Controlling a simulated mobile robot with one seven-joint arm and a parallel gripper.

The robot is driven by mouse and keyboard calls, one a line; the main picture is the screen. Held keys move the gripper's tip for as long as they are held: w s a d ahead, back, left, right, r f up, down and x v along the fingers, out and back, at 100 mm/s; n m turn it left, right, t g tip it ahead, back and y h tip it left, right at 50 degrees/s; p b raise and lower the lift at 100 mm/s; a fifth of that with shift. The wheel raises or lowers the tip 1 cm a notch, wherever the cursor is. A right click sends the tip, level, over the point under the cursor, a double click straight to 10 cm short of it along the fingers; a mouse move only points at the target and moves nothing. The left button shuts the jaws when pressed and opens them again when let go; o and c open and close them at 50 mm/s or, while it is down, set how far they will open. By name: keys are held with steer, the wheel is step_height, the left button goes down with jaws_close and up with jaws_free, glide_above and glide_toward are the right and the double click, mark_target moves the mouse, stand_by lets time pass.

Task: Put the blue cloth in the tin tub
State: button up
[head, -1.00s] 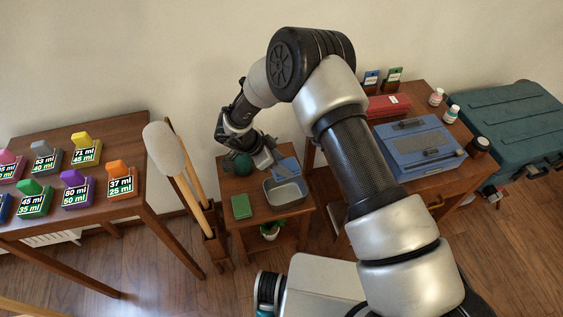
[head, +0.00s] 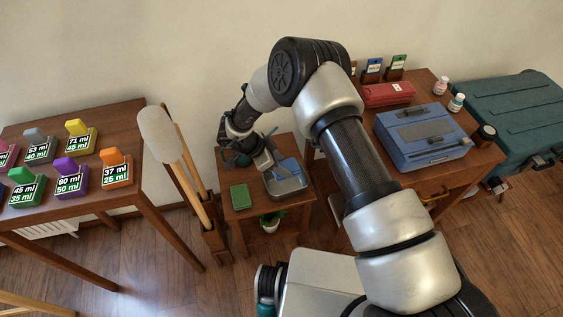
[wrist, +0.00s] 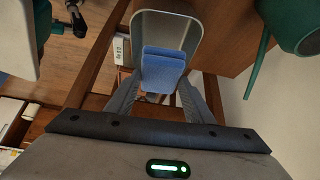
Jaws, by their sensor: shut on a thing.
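The blue cloth (wrist: 163,70) is folded and held between the fingers of my gripper (wrist: 165,95) in the wrist view. The grey tin tub (wrist: 185,22) lies behind and below the cloth in that view, and the cloth overlaps its opening. In the head view the tub (head: 287,188) stands on the small wooden table, with the cloth (head: 285,170) over its opening and my gripper (head: 273,168) just at its upper left. I cannot tell whether the cloth touches the tub.
A green watering can (wrist: 295,25) stands close to the tub. A green box (head: 239,197) lies at the small table's (head: 231,219) front left. Long-handled tools stand left of the table. A desk with a blue case (head: 420,138) is on the right.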

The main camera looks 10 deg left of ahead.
steer(key=shift+f+b, duration=2.1)
steer(key=shift+f, duration=1.5)
steer(key=o, duration=1.2)
steer(key=shift+o, duration=0.2)
